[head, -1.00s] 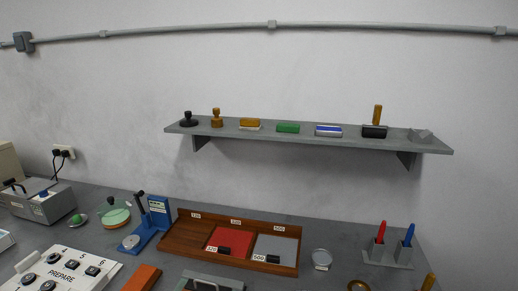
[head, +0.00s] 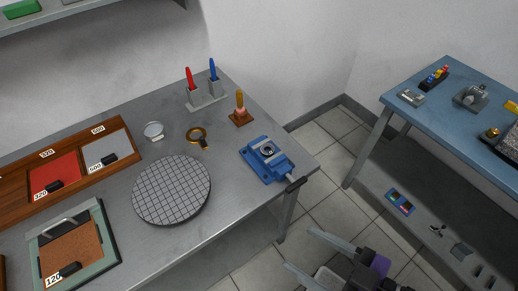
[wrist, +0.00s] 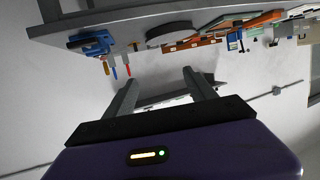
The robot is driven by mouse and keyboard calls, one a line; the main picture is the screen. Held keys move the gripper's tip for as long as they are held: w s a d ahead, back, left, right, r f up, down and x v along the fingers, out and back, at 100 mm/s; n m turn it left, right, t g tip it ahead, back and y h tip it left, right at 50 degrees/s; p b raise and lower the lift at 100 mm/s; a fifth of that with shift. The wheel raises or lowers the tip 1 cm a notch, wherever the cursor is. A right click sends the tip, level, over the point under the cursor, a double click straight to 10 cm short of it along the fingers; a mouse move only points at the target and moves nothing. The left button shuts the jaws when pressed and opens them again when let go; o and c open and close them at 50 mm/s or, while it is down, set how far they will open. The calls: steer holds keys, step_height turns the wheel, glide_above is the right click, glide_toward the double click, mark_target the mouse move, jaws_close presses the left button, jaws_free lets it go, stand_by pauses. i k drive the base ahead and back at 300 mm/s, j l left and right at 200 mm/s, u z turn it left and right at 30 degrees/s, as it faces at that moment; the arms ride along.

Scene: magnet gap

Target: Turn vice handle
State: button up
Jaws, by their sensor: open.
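The blue vice (head: 268,158) sits at the right end of the grey workbench (head: 235,120). Its handle (head: 296,184), a dark bar on a light screw, sticks out past the bench's front right edge. My gripper (head: 300,249) is low at the bottom of the head view, over the floor, in front of and below the handle and apart from it. Its two fingers are spread and empty. In the wrist view, which looks upside down, my gripper (wrist: 160,86) is open with nothing between the fingers, and the vice (wrist: 92,42) shows at upper left.
A round gridded plate (head: 172,190), a brass ring (head: 196,136) and an orange-handled stamp (head: 239,112) stand near the vice. A blue table (head: 455,105) with a lower shelf stands at right. Tiled floor (head: 345,185) lies open between the tables.

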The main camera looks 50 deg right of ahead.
mark_target(296, 185)
steer(key=k+j, duration=0.2)
steer(key=k, duration=0.25)
steer(key=k+j, duration=0.2)
steer(key=k, duration=0.25)
